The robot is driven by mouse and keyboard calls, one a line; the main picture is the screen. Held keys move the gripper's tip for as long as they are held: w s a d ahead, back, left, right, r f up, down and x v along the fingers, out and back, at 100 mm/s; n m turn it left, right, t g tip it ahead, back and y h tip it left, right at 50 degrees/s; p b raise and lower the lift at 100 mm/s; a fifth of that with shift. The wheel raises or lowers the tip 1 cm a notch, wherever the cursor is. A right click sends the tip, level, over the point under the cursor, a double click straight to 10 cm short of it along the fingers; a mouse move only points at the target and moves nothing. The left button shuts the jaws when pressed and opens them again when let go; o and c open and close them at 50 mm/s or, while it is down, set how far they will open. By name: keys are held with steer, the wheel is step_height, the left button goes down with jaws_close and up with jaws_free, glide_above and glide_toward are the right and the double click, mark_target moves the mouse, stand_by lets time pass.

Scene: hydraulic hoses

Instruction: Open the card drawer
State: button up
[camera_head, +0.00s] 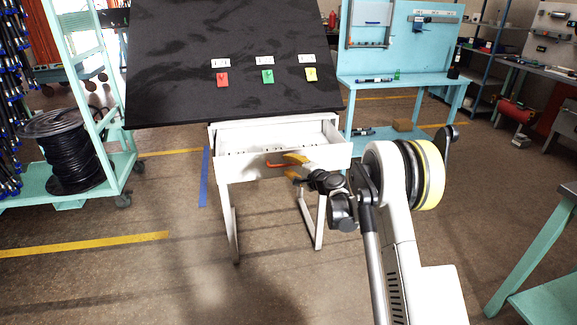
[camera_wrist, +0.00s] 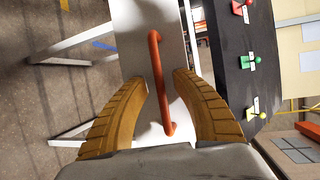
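The white card drawer (camera_head: 240,170) sits under a sloped black board and stands at least partly open, with its pale inside showing behind its front. Its orange bar handle (camera_head: 275,165) is on the front panel. The handle also shows in the wrist view (camera_wrist: 159,80), running between my finger tips. My gripper (camera_head: 294,166) is at the drawer front, its yellow fingers around the handle. In the wrist view my gripper (camera_wrist: 160,76) has its fingers apart, one on each side of the bar, with a gap on both sides.
A teal cart (camera_head: 75,185) with a black hose reel (camera_head: 62,150) stands left. A blue workbench (camera_head: 400,82) stands behind right. The floor before the drawer is clear.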

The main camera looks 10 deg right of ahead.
steer(key=v, duration=1.2)
steer(key=shift+r, duration=0.15)
steer(key=s+a+r+n+g+h, duration=0.1)
steer(key=s+a+r+n+g, duration=0.1)
steer(key=s+a+r+n, duration=0.45)
steer(key=s+a+r+n+g, duration=0.1)
steer(key=s+a+r+g, duration=0.2)
steer(key=s, duration=0.6)
steer(key=s+d+f+n+g+h, duration=0.1)
steer(key=s+d+n+h, duration=0.1)
steer(key=s, duration=1)
steer(key=s+d+n+g+h, duration=0.1)
steer(key=s+n, duration=0.4)
steer(key=s, duration=0.8)
steer(key=shift+s+d+f+g+h, duration=0.35)
steer(key=shift+d+h, duration=0.35)
steer(key=shift+h, duration=0.4)
steer(key=shift+w, duration=0.1)
stand_by(1.1)
